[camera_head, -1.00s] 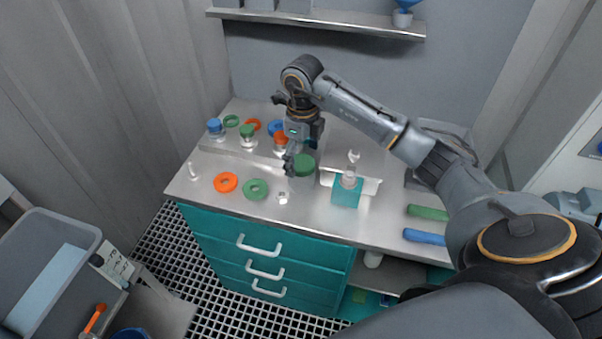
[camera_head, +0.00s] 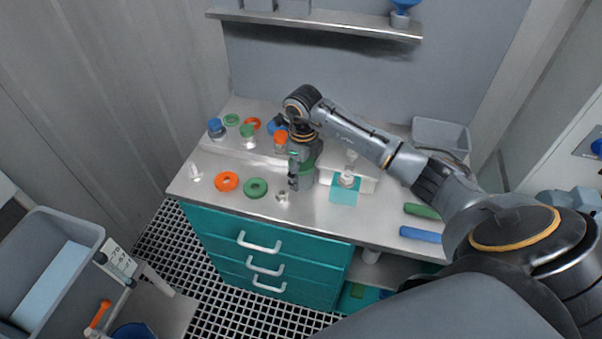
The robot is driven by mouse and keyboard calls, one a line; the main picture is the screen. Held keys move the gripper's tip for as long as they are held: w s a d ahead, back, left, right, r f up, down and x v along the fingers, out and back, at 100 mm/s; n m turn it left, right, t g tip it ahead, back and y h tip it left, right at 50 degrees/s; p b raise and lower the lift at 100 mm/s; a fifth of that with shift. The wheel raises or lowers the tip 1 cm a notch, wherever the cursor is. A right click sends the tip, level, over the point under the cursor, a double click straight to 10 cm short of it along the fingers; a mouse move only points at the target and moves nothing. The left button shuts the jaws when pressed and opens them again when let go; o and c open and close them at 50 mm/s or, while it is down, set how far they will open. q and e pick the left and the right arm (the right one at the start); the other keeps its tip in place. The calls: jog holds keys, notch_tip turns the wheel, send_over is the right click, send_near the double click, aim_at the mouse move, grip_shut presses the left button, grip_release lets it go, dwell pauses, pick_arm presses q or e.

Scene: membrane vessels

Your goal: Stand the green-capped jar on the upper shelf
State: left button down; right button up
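A larger jar with a green cap (camera_head: 307,167) stands on the bench top, mostly hidden behind my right gripper (camera_head: 298,170). My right gripper points down at this jar, with one finger in front of its left side. The other finger is hidden, so I cannot tell whether it grips the jar. A smaller green-capped jar (camera_head: 247,132) stands further left on the raised ledge. The upper shelf (camera_head: 330,22) runs along the back wall at the top of the view. My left gripper is not in view.
Grey boxes (camera_head: 258,5) and a blue funnel on a stand (camera_head: 401,15) sit on the shelf, with free room between them. Blue-capped (camera_head: 216,128) and orange-capped (camera_head: 281,140) jars stand on the ledge. A teal-based bottle (camera_head: 346,190) stands close right of my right gripper.

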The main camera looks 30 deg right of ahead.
jog(key=c, duration=0.3)
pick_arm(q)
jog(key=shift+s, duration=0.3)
